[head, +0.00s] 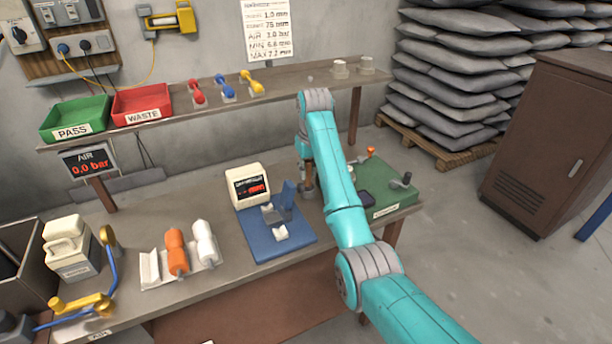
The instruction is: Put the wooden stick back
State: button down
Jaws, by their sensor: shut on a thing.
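My gripper (308,184) points down over the bench, just right of the blue mat, and is partly hidden by my arm. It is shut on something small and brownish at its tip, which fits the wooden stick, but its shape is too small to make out. I see no wooden stick lying elsewhere. Two small pale holders (340,70) stand toward the right end of the shelf, with a smaller pale piece left of them.
A gauge with a display (249,186) stands at the back of the blue mat (284,247). A green board (398,198) with small tools lies right of my arm. The shelf (150,132) carries green and red trays.

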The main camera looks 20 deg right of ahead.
jog(key=shift+f, duration=1.2)
jog(key=c, duration=1)
grip_release()
jog(key=shift+f, duration=0.1)
jog(key=shift+c, duration=0.2)
